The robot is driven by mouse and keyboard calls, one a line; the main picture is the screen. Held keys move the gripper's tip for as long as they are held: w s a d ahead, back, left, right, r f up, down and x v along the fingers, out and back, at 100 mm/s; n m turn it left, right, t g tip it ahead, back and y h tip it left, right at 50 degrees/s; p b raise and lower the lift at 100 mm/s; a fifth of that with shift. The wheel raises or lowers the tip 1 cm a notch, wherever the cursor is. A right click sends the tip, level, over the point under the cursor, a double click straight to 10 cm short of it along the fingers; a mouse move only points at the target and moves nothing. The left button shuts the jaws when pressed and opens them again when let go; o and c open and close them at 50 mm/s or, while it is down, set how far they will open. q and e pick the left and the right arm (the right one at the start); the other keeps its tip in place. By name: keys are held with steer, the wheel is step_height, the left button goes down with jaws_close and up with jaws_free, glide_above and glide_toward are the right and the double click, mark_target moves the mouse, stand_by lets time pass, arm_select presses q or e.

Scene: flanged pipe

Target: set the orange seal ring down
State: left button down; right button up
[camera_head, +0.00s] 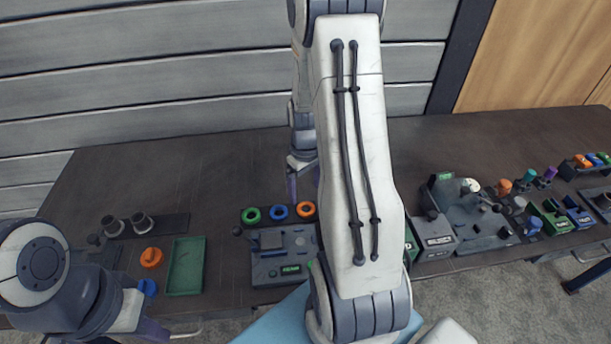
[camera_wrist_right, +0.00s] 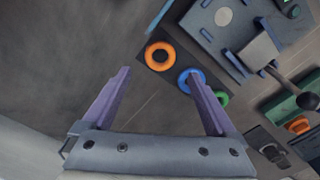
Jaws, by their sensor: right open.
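The orange seal ring (camera_head: 304,203) lies at the right end of a row with a blue ring (camera_head: 279,206) and a green ring (camera_head: 251,209), behind the grey fixture. In the right wrist view the orange ring (camera_wrist_right: 149,56) lies flat on a dark strip. My right gripper (camera_head: 304,192) is open and empty, behind the ring row in the head view. In the wrist view the orange ring appears between its fingertips (camera_wrist_right: 158,72), apart from them.
A grey fixture (camera_head: 265,267) stands in front of the rings. A green tray (camera_head: 186,266) and an orange part (camera_head: 151,257) lie to the left. My right arm hides the table's middle. More fixtures (camera_head: 470,216) fill the right side. The table behind the rings is mostly clear.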

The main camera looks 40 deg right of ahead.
step_height(320, 180, up, 6)
steer(key=f, duration=0.1)
steer(key=s+a+r+n, duration=0.2)
steer(key=a+r, duration=0.2)
steer(key=a, duration=0.7)
steer(key=s+a+r+n, duration=0.2)
steer(key=a+r, duration=0.1)
steer(key=a, duration=0.8)
steer(key=s+a+r+n+y, duration=0.1)
steer(key=s+a+r+n, duration=0.1)
steer(key=s+a, duration=0.6)
steer(key=s, duration=0.4)
steer(key=shift+s+a+r+n, duration=0.2)
steer(key=shift+s+a+n, duration=0.15)
steer(key=shift+a+n, duration=0.05)
